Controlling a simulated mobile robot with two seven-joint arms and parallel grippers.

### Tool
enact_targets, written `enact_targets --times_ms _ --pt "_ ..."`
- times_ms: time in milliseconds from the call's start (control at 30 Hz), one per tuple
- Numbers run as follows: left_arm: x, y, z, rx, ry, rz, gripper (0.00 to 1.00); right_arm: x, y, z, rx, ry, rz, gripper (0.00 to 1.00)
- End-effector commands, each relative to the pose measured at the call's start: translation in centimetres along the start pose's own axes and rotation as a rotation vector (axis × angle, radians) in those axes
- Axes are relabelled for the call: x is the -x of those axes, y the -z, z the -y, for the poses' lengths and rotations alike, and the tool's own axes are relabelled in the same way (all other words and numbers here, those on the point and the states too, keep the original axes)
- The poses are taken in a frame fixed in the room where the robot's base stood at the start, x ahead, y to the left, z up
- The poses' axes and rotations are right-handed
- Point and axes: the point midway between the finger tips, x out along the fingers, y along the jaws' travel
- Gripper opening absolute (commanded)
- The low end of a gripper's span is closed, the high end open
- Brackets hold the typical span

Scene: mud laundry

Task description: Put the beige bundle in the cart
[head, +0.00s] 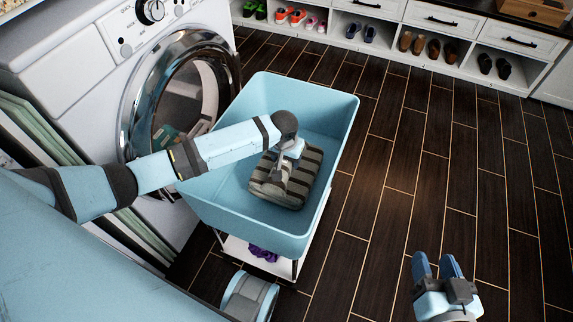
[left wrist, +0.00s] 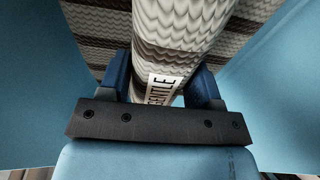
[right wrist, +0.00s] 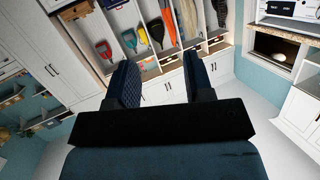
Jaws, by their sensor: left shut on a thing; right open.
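The beige bundle (head: 302,170) is a folded cloth with dark stripes, inside the light blue cart (head: 230,218) near its floor. My left gripper (head: 288,158) reaches down into the cart and is shut on the bundle. In the left wrist view the fingers (left wrist: 165,92) grip a rolled part of the bundle (left wrist: 180,40) with a white label, and blue cart walls show on both sides. Whether the bundle touches the cart floor is hard to tell. My right gripper (head: 437,268) is open and empty over the floor at the lower right.
A white front-loading washer (head: 85,65) with its round door (head: 170,90) stands left of the cart. A purple item (head: 262,253) lies on the cart's lower shelf. A white shoe cabinet (head: 395,45) runs along the back. The dark wood floor to the right is clear.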

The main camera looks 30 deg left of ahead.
Motion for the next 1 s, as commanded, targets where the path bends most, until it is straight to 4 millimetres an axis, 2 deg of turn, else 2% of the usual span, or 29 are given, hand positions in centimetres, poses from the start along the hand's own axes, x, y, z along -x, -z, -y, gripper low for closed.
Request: enact_targets --times_ms 33,167,267,567,600,667,700,1000 --pt "-1.1 -0.2 0.0 0.000 0.000 0.001 0.03 -0.2 0.2 0.2 -0.002 0.008 -0.025 0.47" --pt "-2.9 -0.4 0.0 0.000 0.000 0.000 0.03 -0.4 1.5 0.8 -0.012 0.031 -0.087 0.47" --pt "-3.0 -0.4 0.0 0.000 -0.001 -0.001 0.03 -0.3 2.2 1.0 -0.013 0.036 -0.107 0.47" --pt "-3.2 -0.5 0.0 0.000 0.000 0.000 0.03 -0.2 2.2 0.9 -0.011 0.033 -0.099 0.47" --pt "-3.3 -0.5 0.0 0.000 0.000 0.001 0.65 -0.3 2.0 0.9 -0.011 0.031 -0.092 0.47" --pt "-3.3 -0.5 0.0 0.000 0.000 0.001 0.79 -0.2 1.7 0.9 -0.011 0.030 -0.086 0.47" --pt "-3.3 -0.5 0.0 0.000 0.000 0.001 0.84 -0.2 1.6 0.9 -0.012 0.030 -0.082 0.47" --pt "-3.1 -0.5 0.0 0.000 0.000 0.000 0.84 -0.3 1.1 0.8 -0.013 0.029 -0.078 0.47"
